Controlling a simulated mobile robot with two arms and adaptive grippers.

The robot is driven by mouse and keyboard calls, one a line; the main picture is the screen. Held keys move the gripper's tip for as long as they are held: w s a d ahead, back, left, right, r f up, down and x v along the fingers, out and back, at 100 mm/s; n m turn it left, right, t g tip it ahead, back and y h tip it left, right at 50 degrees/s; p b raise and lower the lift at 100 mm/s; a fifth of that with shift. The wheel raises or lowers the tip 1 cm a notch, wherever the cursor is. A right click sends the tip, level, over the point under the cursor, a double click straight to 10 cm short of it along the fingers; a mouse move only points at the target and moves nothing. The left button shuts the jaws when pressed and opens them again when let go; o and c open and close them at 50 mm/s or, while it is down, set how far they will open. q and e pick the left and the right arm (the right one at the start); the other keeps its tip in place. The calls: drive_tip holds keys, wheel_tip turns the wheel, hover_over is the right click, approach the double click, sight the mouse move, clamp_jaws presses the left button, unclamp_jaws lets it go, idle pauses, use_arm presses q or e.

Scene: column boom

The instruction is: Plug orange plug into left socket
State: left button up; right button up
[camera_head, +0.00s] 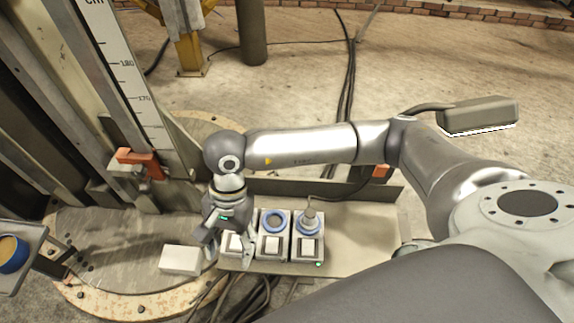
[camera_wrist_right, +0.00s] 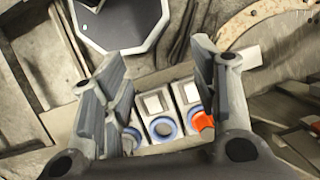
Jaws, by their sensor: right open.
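The panel (camera_head: 358,240) carries three white socket units in a row. The left socket (camera_head: 235,243) is mostly behind my right gripper; the middle socket (camera_head: 273,222) has an open blue ring. The right socket (camera_head: 308,228) holds a grey plug (camera_head: 310,212) with a cable. The orange plug (camera_wrist_right: 204,122) shows in the right wrist view at the left socket's blue ring (camera_wrist_right: 195,110). I cannot tell how deep it sits. My right gripper (camera_head: 228,254) is open over the left socket, its fingers spread, also in the wrist view (camera_wrist_right: 160,90). My left gripper is out of view.
A white block (camera_head: 181,260) lies left of the panel. A column with a scale (camera_head: 122,75) and an orange clamp (camera_head: 138,158) stands at the left. Dark cables (camera_head: 235,295) lie in front. A blue-ringed fitting (camera_head: 14,254) is at the left edge. Floor behind is mostly clear.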

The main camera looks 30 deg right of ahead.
drive_tip(key=w+d+r+n+g+h+p, duration=0.1)
drive_tip(key=w+d+r+n+h+p, duration=0.1)
drive_tip(key=d+r+n, duration=0.6)
drive_tip(key=shift+w+d+r+n+g+h, duration=0.4)
drive_tip(key=shift+w+d+r, duration=0.55)
drive_tip(key=shift+d+r, duration=1.9)
drive_tip(key=shift+d+f, duration=0.75)
drive_tip(key=shift+f, duration=0.1)
